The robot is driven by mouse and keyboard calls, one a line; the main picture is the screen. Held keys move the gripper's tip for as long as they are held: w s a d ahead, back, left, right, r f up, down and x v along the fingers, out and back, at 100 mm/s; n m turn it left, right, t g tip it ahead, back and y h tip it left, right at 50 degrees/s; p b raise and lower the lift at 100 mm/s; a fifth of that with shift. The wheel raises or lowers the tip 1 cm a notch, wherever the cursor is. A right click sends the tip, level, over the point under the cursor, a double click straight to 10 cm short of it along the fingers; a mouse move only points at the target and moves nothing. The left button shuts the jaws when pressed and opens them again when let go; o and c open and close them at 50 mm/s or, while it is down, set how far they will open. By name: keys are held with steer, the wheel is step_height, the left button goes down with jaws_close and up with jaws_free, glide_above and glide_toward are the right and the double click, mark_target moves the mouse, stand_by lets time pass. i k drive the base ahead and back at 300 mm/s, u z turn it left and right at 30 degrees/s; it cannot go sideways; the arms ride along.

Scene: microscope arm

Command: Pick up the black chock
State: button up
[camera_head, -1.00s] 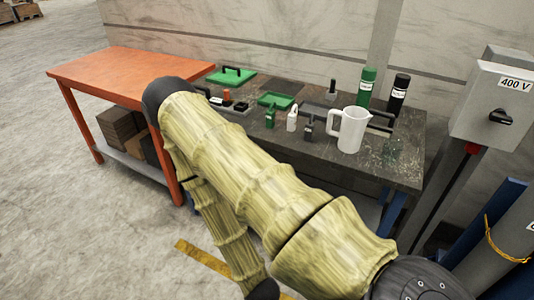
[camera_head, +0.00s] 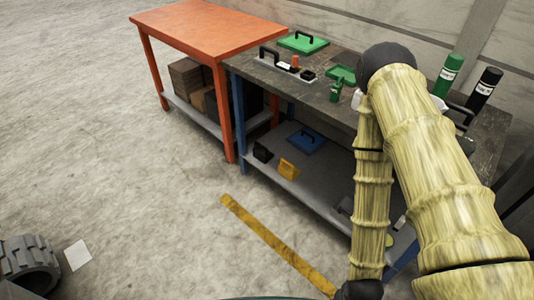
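A small black block (camera_head: 262,151), which looks like the black chock, sits on the grey lower shelf (camera_head: 255,181) of the dark-topped workbench, near its left front. A yellow block (camera_head: 288,169) stands to its right, closer to the front edge. A blue flat piece with a handle (camera_head: 306,140) lies behind them. My arm crosses the right side of the picture, bends at a black joint over the bench top and runs down in front of the bench. It hides the right part of the shelf.
An orange table (camera_head: 212,27) with boxes beneath stands at left. A wheel (camera_head: 28,262) and a white sheet (camera_head: 78,255) lie at lower left. The floor is mostly clear.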

mark_target(259, 152)
steer(key=u, duration=0.55)
steer(key=i, duration=1.65)
steer(key=z, duration=0.3)
